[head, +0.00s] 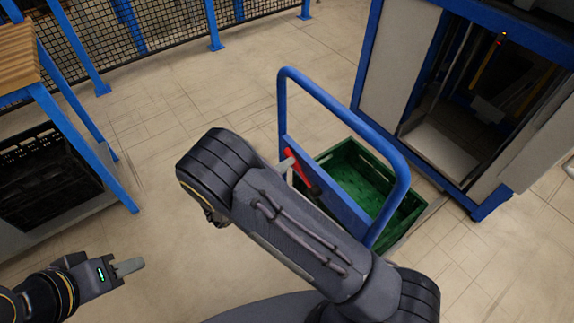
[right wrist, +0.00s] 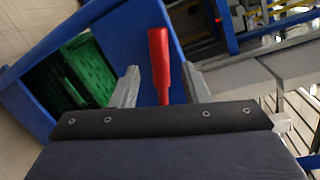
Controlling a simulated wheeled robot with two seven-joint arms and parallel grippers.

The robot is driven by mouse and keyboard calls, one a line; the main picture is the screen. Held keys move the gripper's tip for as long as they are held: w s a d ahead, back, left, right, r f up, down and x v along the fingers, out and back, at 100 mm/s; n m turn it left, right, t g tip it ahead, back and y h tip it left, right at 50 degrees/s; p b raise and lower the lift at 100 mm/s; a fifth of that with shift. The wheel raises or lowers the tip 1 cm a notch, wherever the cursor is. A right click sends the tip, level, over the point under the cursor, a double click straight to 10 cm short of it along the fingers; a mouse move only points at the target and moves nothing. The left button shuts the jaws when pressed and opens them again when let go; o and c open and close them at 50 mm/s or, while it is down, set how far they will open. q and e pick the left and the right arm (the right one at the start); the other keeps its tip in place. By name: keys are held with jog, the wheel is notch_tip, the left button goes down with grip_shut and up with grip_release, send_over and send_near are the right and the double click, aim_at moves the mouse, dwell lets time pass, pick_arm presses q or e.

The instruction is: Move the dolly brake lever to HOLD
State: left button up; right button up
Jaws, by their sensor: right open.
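The red brake lever (head: 298,168) sits on the blue panel of the dolly's handle frame (head: 345,115). In the right wrist view the lever (right wrist: 160,62) points up between the two grey fingers of my right gripper (right wrist: 164,85). Those fingers are open, one on each side of the lever, with gaps visible on both sides. In the head view my right arm hides most of that gripper, and one fingertip shows beside the lever. My left gripper (head: 130,267) is at the lower left, far from the dolly; its finger gap cannot be made out. No HOLD marking is readable.
A green crate (head: 350,150) rests on the dolly behind the panel. A blue-framed machine (head: 400,60) with an opening stands at the upper right. A blue-legged table (head: 75,125) with a black crate (head: 45,180) beneath is at left. A mesh fence (head: 170,25) runs behind; the floor between is clear.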

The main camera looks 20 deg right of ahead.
jog(key=shift+x, duration=0.95)
grip_shut()
